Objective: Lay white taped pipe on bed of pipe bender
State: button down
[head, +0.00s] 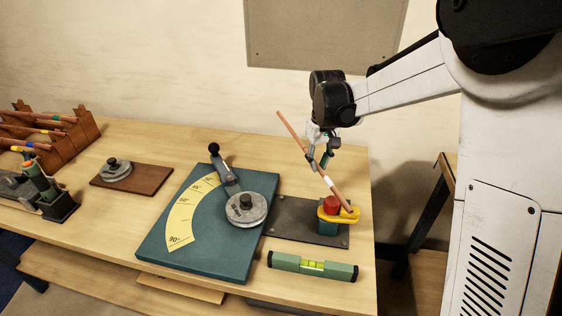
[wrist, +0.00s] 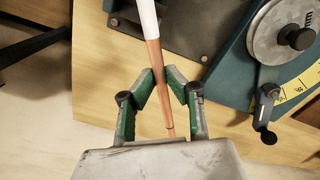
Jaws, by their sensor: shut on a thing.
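The white taped pipe is a copper tube (head: 295,133) with a white band. My gripper (head: 321,163) is shut on it, behind the white band. The pipe is tilted, its far end up and its near end low over the yellow fixture. Whether that end touches the fixture I cannot tell. In the wrist view the copper pipe (wrist: 155,60) runs between the green-padded fingers (wrist: 167,80), white band beyond them. The pipe bender (head: 215,258) has a blue-green bed, yellow angle scale, grey disc (head: 246,208) and lever (head: 222,168), left of my gripper.
A yellow fixture with a red knob (head: 332,205) stands on a dark plate (head: 290,215) beside the bender. A green level (head: 312,267) lies in front. A wooden rack (head: 75,143) holds several taped pipes at far left. A grey disc on a brown board (head: 130,178) sits between.

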jog(key=s+a+n+p, duration=0.2)
jog(key=a+n+p, duration=0.5)
jog(key=a+n, duration=0.5)
jog(key=shift+d+f+b, duration=0.2)
jog(key=shift+f+b, duration=1.15)
jog(key=shift+f, duration=1.95)
jog(key=shift+f+b, duration=1.55)
jog(key=shift+b, duration=0.05)
jog(key=shift+s+d+b, duration=0.25)
jog(key=shift+d+b, duration=0.05)
jog(key=shift+d, duration=0.45)
jog(key=c, duration=1.3)
grip_release()
jog(key=shift+c, duration=0.2)
jog(key=shift+r, duration=0.1)
notch_tip(320, 180, up, 7)
jog(key=p, duration=0.2)
jog(key=shift+p, duration=0.35)
